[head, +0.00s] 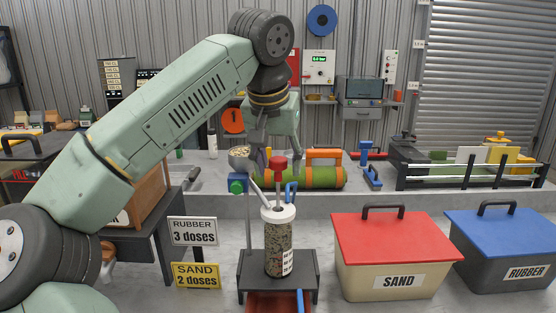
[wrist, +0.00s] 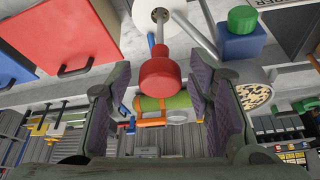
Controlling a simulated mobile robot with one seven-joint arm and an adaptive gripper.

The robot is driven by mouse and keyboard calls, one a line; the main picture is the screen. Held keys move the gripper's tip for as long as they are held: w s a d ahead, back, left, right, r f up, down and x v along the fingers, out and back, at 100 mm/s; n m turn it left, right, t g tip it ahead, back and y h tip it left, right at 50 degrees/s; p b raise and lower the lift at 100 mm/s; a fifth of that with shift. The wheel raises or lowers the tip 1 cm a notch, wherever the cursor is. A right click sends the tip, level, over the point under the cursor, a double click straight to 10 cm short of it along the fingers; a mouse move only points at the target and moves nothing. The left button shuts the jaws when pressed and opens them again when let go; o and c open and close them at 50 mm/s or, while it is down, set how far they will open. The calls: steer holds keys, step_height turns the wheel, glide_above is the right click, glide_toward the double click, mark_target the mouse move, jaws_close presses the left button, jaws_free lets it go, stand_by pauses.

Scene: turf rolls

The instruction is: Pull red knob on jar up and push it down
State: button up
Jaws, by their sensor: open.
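The jar (head: 278,240) stands upright on a small dark stand, filled with speckled granules under a white lid. Its red knob (head: 279,162) stands above the lid on a thin rod. In the wrist view the red knob (wrist: 160,78) shows between the two fingers, with the white lid (wrist: 145,18) behind it. My gripper (head: 262,152) is open and empty, beside the knob in the head view; in the wrist view its fingers (wrist: 160,100) are apart on either side of the knob, with visible gaps. How deep the knob sits between them is unclear.
A metal scoop (head: 240,158) with granules and a blue-green block (head: 237,184) are close left of the knob. A green roll (head: 312,177) lies behind. The sand box (head: 390,262) and rubber box (head: 505,265) stand right; dose signs (head: 193,231) stand left.

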steer(key=shift+f, duration=0.1)
steer(key=shift+c, duration=0.4)
jaws_close()
stand_by(0.4)
